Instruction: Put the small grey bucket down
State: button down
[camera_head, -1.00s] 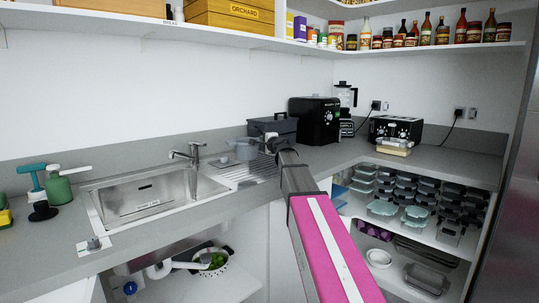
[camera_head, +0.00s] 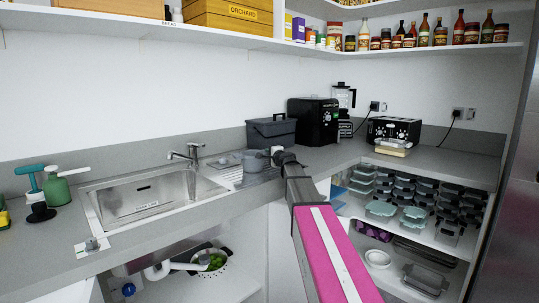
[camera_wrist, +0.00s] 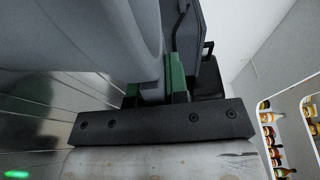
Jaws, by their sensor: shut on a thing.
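The small grey bucket (camera_head: 252,161) is at the right end of the sink, over the ribbed drainboard. It looks roughly upright. In the wrist view its grey wall (camera_wrist: 75,40) fills the upper left, close to the camera. My gripper (camera_head: 274,154) is at the bucket's right side and shut on it. In the wrist view the green finger pads (camera_wrist: 176,78) are beside the bucket's wall. The exact grasp point is partly hidden. I cannot tell whether the bucket's base touches the drainboard.
A dark grey lidded box (camera_head: 270,132) stands just behind the bucket, with a black appliance (camera_head: 313,121) to its right. The sink basin (camera_head: 145,198) is at the left. A black toaster (camera_head: 395,130) stands farther right.

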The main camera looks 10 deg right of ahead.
jog(key=c, duration=1.5)
grip_release()
jog(key=shift+f, duration=0.1)
jog(key=shift+c, duration=0.2)
jog(key=o, duration=0.4)
jog(key=shift+s, duration=0.1)
jog(key=v, duration=1.1)
jog(key=shift+s+d, duration=0.1)
jog(key=shift+s, duration=0.25)
